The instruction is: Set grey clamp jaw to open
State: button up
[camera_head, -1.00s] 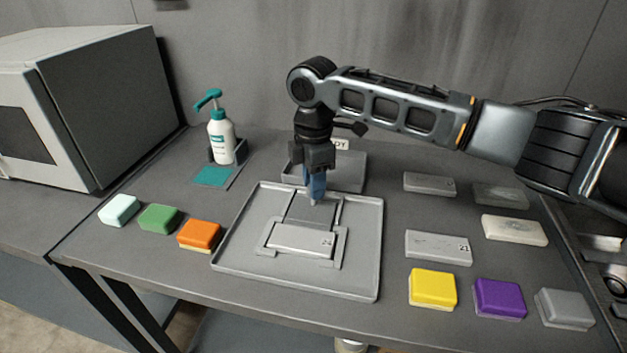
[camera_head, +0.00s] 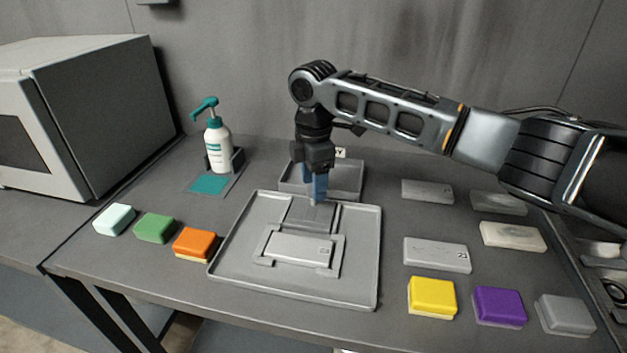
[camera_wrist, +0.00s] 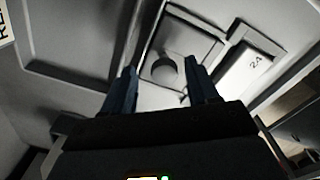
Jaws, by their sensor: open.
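The grey clamp jaw (camera_head: 308,215) is a flat plate in the back part of a grey tray (camera_head: 236,262). It lies behind a grey block marked 21 (camera_head: 298,250), which sits in a bracketed seat. In the wrist view the jaw (camera_wrist: 197,38) carries a round grey knob (camera_wrist: 163,70), and the block (camera_wrist: 243,68) is to its right. My gripper (camera_head: 315,201) points down over the jaw's back end. In the wrist view my gripper (camera_wrist: 162,74) is open, with the knob showing between its blue fingertips. I cannot tell whether the fingers touch it.
A grey bin (camera_head: 345,179) stands close behind my gripper. A pump bottle (camera_head: 218,146) is at back left. Mint (camera_head: 114,219), green (camera_head: 155,228) and orange (camera_head: 194,244) blocks lie left; yellow (camera_head: 432,297), purple (camera_head: 499,306) and several grey blocks lie right.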

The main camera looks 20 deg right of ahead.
jog(key=shift+r+b, duration=0.55)
jog(key=shift+r, duration=3.35)
